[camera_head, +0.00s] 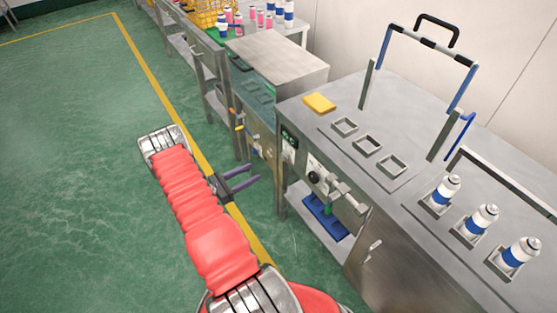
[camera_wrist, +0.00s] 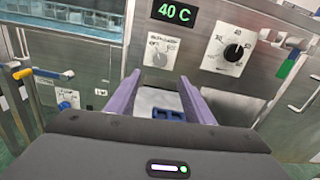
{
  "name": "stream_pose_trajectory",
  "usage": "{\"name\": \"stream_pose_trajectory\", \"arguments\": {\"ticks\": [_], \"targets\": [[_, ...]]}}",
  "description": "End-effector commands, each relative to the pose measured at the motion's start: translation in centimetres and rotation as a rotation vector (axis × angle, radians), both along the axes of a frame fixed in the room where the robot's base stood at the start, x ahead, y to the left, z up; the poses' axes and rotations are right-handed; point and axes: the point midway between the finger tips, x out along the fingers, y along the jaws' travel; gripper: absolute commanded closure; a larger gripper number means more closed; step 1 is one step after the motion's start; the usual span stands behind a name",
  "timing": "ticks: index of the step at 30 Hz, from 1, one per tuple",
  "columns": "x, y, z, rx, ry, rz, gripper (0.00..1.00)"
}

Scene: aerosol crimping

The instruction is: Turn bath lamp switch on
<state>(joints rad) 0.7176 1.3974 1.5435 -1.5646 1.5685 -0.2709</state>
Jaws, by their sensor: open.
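My gripper (camera_head: 238,182) is open and empty, with two purple fingers. It is in front of the steel cabinets, apart from their panels; its fingers also show in the wrist view (camera_wrist: 155,92). No bath lamp switch can be picked out by a readable label. Candidates in the wrist view are a pale knob on a white plate (camera_wrist: 160,50) under the green 40 C display (camera_wrist: 175,12), and a blue knob on a small white plate (camera_wrist: 67,102) at the left. A black dial (camera_wrist: 233,52) is on another plate at the right. The glass-sided bath (camera_wrist: 60,14) is at the upper left.
Yellow and blue handles (camera_wrist: 36,72) stick out at the left. Levers project from the bench front (camera_head: 340,188) at the right. A blue item (camera_head: 325,215) lies on the lower shelf. Bottles in holders (camera_head: 480,220) stand on the bench. The green floor (camera_head: 80,200) at the left is clear.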

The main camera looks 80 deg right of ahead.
Motion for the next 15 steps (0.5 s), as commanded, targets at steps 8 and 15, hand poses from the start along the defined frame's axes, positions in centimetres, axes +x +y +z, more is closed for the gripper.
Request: {"name": "stream_pose_trajectory", "arguments": {"ticks": [8, 15], "targets": [[-0.16, -0.08, -0.24, 0.0, 0.006, 0.002, 0.52], [-0.53, -0.44, -0.23, 0.0, 0.006, 0.0, 0.52]]}}
